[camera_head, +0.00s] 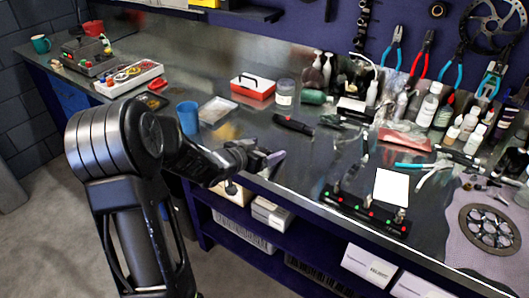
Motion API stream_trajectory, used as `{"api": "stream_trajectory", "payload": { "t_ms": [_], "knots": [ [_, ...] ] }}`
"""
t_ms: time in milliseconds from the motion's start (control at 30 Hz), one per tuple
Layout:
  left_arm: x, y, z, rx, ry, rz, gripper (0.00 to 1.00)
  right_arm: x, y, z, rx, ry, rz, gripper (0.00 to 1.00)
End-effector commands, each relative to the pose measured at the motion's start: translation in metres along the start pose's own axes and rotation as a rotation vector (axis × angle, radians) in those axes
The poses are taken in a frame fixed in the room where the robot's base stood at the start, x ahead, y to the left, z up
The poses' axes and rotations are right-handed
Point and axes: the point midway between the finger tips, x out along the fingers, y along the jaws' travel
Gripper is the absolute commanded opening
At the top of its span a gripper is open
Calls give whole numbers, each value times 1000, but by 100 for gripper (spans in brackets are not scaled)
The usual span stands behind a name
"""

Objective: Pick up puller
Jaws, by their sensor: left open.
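My left gripper (272,160) reaches in over the front edge of the workbench (300,160). Its jaws are open, and I see nothing between them. I cannot tell for certain which thing is the puller. Another slim tool (364,150) lies further right. My right gripper is not in view.
A blue cup (188,117), a tray (217,110) and a red box (252,87) stand left of and behind the gripper. Bottles (428,104) crowd the back right. A black strip with lit buttons (365,211) lies along the front edge. Boxes (271,213) sit on the shelf below.

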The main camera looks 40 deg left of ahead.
Motion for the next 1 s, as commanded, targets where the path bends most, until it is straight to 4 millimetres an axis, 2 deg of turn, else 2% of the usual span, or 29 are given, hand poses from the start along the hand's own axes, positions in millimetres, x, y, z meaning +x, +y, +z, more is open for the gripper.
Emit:
{"api": "stream_trajectory", "payload": {
  "t_ms": [233,1000],
  "knots": [
    [0,0,0,0,0,0,82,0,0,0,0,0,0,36],
    [0,0,0,0,0,0,19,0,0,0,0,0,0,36]
  ]
}}
